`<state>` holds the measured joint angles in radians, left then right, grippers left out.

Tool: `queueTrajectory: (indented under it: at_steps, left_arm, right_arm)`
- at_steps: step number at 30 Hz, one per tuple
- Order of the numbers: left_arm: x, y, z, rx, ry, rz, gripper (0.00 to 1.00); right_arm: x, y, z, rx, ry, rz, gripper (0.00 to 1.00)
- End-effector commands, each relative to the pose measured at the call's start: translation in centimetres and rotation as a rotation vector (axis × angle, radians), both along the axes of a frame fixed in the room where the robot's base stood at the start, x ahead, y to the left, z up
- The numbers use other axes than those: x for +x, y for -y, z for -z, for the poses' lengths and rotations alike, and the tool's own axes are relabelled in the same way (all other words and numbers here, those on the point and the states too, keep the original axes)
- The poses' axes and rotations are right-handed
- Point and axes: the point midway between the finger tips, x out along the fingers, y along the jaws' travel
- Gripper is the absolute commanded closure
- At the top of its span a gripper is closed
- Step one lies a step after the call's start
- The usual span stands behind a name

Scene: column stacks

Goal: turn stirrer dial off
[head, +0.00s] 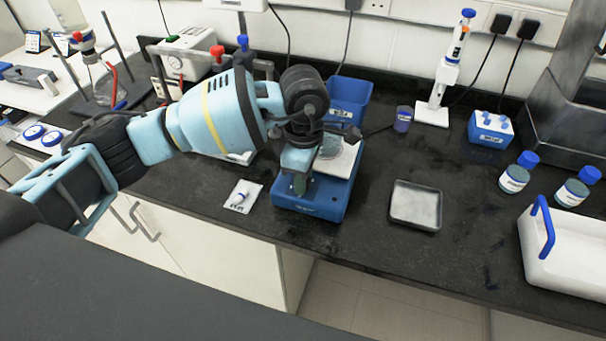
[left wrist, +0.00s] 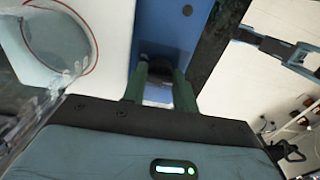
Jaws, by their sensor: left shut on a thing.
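The stirrer (head: 326,207) is a blue box with a white top plate (head: 345,163), standing near the front edge of the dark bench. A clear beaker (head: 331,146) stands on its plate, partly hidden behind my arm. My left gripper (head: 299,186) is down at the stirrer's front. In the left wrist view, the green fingers of the gripper (left wrist: 159,84) are shut on the dark dial (left wrist: 158,68) on the blue body (left wrist: 170,28). The fingers cover most of the dial, so I cannot read its setting. My right gripper is out of view.
A small white packet (head: 241,196) lies left of the stirrer and a grey tray (head: 416,205) right of it. A blue bin (head: 349,97) and a small purple-blue cup (head: 403,119) stand behind. A pipette stand (head: 433,113), bottles and a white carrier (head: 565,250) are farther right.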

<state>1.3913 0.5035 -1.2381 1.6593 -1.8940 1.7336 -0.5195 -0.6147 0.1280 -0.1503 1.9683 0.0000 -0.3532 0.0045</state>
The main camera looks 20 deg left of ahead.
Motion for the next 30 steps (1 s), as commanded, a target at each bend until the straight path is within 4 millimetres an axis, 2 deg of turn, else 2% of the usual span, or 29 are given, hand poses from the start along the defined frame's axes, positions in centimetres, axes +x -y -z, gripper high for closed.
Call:
queueTrajectory:
  at_steps: [11, 12, 16, 30]
  left_arm:
    - [0.07, -0.02, -0.11, -0.001, 0.002, -0.005, 0.94]
    - [0.07, -0.02, -0.11, -0.001, 0.002, -0.005, 0.66]
    - [0.06, -0.02, -0.08, -0.001, 0.002, -0.004, 0.50]
    - [0.04, -0.02, 0.09, -0.001, 0.000, 0.011, 0.50]
  right_arm:
    - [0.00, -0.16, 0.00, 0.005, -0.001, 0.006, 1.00]
    - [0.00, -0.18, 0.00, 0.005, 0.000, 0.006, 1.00]
    - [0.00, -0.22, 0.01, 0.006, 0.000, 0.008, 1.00]
    - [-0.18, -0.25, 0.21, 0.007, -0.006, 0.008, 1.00]
